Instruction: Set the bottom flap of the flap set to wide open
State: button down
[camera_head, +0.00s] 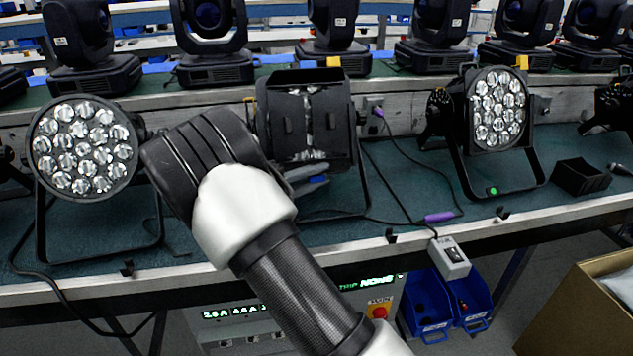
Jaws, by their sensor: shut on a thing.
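The flap set (306,115) is on the front of the middle black par can. Its left and right flaps are folded inward over the face, with a narrow gap showing a strip of lenses. My gripper (318,181) reaches in from the left at the flap set's lower edge, its grey and blue fingers shut on the bottom flap. The bottom flap is mostly hidden by the fingers and my wrist, so its angle is hard to tell.
Par cans with bare lens faces stand at left (82,150) and right (497,108). Moving-head lights (333,30) line the shelf behind. A cable with a purple connector (440,217) runs right of the flap set. A small black box (581,177) sits on the green bench top (400,190).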

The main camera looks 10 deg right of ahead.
jog(key=shift+f, duration=0.15)
jog(key=c, duration=1.6)
grip_release()
jog(key=shift+c, duration=0.2)
jog(key=p+v, duration=0.2)
jog(key=v, duration=1.5)
jog(key=shift+s+a+p, duration=0.2)
jog(key=shift+p, duration=0.2)
